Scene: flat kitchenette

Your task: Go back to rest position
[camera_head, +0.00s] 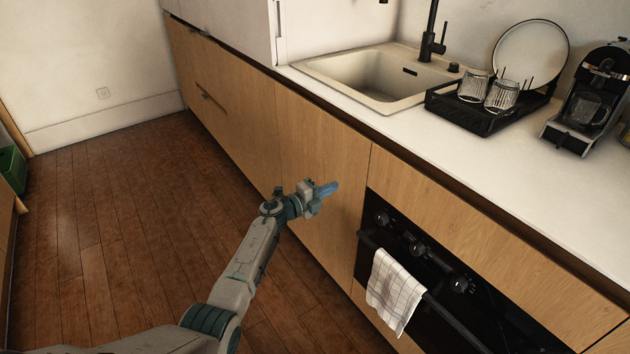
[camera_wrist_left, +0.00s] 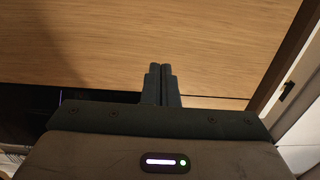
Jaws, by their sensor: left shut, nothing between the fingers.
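My left gripper (camera_head: 328,190) is in the middle of the head view, at the end of my left arm, which comes in from the lower left. Its fingers are shut with nothing between them. It is in front of the wooden cabinet doors (camera_head: 318,160), just left of the oven (camera_head: 440,285). In the left wrist view the two fingers (camera_wrist_left: 162,72) lie side by side, with a wooden front (camera_wrist_left: 150,35) beyond them. I cannot tell the exact gap to the wood. My right gripper is not in view.
A checked towel (camera_head: 394,290) hangs on the oven handle. The white counter (camera_head: 500,175) holds a sink (camera_head: 325,68), a black dish rack (camera_head: 470,118) with glasses and a plate, and a coffee machine (camera_head: 590,100). The wooden floor (camera_head: 110,230) on the left is clear.

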